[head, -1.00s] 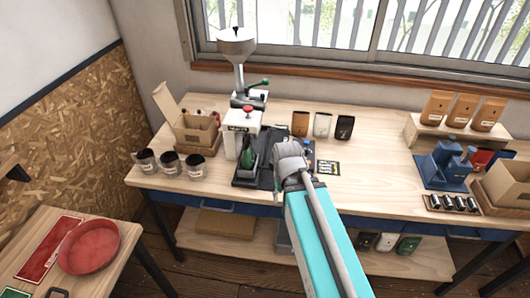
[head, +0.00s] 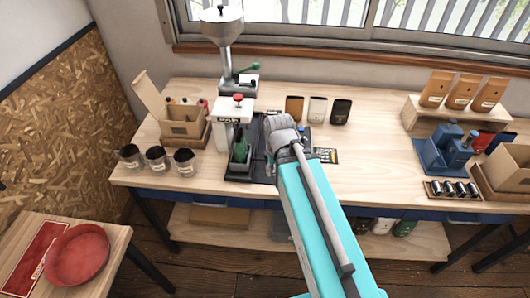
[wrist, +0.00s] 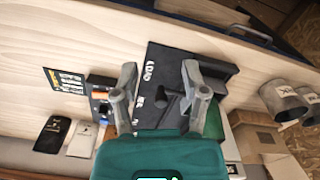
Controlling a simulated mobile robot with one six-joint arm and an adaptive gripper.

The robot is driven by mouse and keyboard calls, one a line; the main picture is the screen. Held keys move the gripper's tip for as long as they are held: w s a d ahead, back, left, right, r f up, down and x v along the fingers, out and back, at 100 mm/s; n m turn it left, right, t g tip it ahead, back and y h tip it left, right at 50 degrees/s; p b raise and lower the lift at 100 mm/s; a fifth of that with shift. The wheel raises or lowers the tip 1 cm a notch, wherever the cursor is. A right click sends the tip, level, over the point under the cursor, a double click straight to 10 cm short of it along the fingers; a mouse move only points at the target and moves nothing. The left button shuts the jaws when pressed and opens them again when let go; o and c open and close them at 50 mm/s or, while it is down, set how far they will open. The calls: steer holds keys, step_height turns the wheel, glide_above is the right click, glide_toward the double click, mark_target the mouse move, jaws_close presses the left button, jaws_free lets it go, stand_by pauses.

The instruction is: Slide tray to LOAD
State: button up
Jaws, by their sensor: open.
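The black tray base (wrist: 158,60) carries a white LOAD label in the wrist view. It also shows on the bench in the head view (head: 258,135), partly covered by my arm. A dark handle-like piece (wrist: 172,102) stands on the base, between the fingers as seen. A green piece (wrist: 213,122) sits beside it in a dark holder; it also shows in the head view (head: 240,148), below the white press (head: 234,109) with a red knob. My gripper (wrist: 159,70) is open with its fingers apart, over the base. Contact with the handle cannot be told.
Several metal cups (head: 157,158) stand left of the base, near a cardboard box (head: 185,122). A small switch box (wrist: 101,98) and a dark card (wrist: 65,80) lie beside it. Pouches (head: 317,108) stand behind.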

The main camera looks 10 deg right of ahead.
steer(key=shift+o, duration=1.4)
steer(key=shift+w, duration=0.1)
steer(key=w+r+n+p, duration=0.2)
steer(key=w, duration=0.6)
steer(key=w+r+n+p, duration=0.2)
steer(key=w+n, duration=0.1)
steer(key=w, duration=0.5)
steer(key=shift+d+r+p, duration=0.3)
steer(key=shift+d+p, duration=0.05)
steer(key=shift+f, duration=0.1)
step_height(320, 180, down, 14)
steer(key=b, duration=1.3)
steer(key=shift+r+b, duration=0.2)
steer(key=shift+b, duration=0.2)
steer(key=shift+s, duration=0.1)
jaws_close()
